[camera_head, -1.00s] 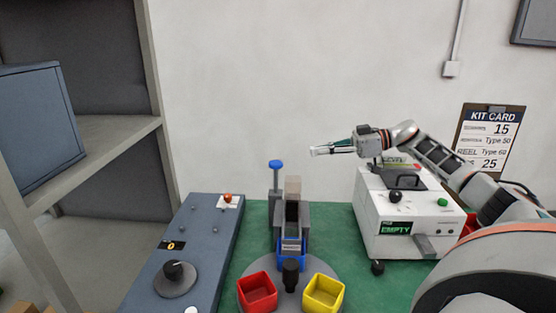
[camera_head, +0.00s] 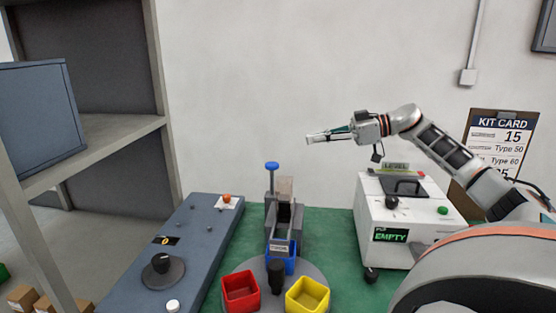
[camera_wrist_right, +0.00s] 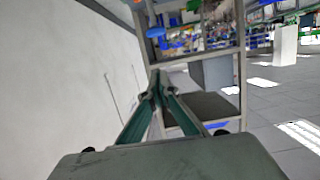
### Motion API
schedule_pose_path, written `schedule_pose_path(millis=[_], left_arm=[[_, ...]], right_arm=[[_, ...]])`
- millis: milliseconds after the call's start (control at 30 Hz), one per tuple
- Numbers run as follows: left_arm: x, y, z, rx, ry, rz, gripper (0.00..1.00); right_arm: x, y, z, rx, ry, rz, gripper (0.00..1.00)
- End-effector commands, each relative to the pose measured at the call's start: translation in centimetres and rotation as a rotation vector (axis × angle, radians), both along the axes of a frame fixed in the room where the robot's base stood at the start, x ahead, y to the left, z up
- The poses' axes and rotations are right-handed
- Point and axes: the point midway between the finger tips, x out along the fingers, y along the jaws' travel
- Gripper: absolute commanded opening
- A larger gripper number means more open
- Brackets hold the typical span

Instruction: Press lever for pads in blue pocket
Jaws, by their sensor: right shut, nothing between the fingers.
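The dispenser (camera_head: 284,212) stands upright on the green table, with a blue-topped lever (camera_head: 272,166) rising at its left side. The blue pocket (camera_head: 279,263) sits directly in front of the dispenser on a round grey turntable (camera_head: 318,273). A red pocket (camera_head: 240,291) and a yellow pocket (camera_head: 307,294) are on the turntable nearer to me. My right gripper (camera_head: 309,138) is shut and empty, above and to the right of the lever, apart from it. In the right wrist view its fingers (camera_wrist_right: 157,78) meet at the tips. What the blue pocket holds is hidden. My left gripper is out of view.
A blue-grey panel (camera_head: 185,250) with a dial lies left of the dispenser. A white machine (camera_head: 400,215) reading EMPTY stands to the right, under my right arm. A kit card (camera_head: 497,150) hangs on the wall. A metal shelf (camera_head: 95,140) stands far left.

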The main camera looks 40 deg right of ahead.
Motion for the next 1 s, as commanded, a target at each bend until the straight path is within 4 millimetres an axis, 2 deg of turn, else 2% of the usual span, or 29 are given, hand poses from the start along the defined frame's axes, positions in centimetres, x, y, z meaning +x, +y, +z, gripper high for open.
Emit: schedule_pose_path(millis=[367,567,800,1000], left_arm=[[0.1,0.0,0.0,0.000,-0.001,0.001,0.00],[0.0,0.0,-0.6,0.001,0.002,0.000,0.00],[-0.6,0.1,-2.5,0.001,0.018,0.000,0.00],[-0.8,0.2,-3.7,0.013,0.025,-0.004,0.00]], right_arm=[[0.3,0.2,-0.2,-0.002,0.001,0.001,0.00],[1.8,1.5,-0.7,-0.002,0.001,0.002,0.00],[4.0,3.2,-1.5,-0.003,0.002,-0.001,0.00],[5.0,4.0,-1.8,-0.002,-0.001,0.004,0.00]])
